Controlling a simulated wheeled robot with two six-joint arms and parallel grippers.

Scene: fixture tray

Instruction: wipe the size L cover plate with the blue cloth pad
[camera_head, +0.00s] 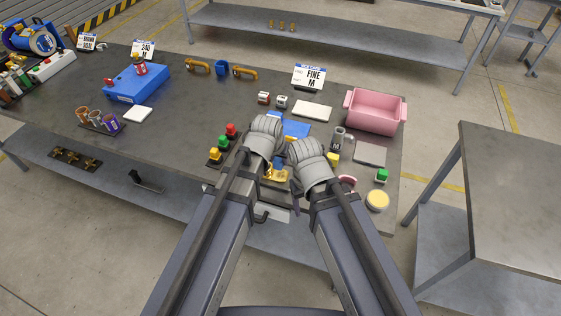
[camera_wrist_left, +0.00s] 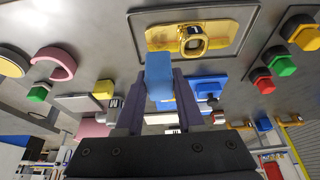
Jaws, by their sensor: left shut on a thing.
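My left gripper (camera_wrist_left: 159,88) is shut on the blue cloth pad (camera_wrist_left: 159,70), which stands up between its two fingers in the left wrist view. Just beyond the pad is a yellow plate (camera_wrist_left: 222,32) with a raised ring in its middle, lying on a dark flat base. The pad's end overlaps the plate's near edge in that view; I cannot tell whether they touch. In the head view the yellow plate (camera_head: 276,175) is partly hidden between my arms, and the left wrist covers most of the left gripper. I read no L mark on it.
Red, green and yellow buttons (camera_head: 223,141) stand left of the yellow plate. To the right are a grey mug (camera_head: 338,139) marked M, a grey plate (camera_head: 370,153) and a pink bin (camera_head: 375,111). A white plate (camera_head: 313,111) lies behind.

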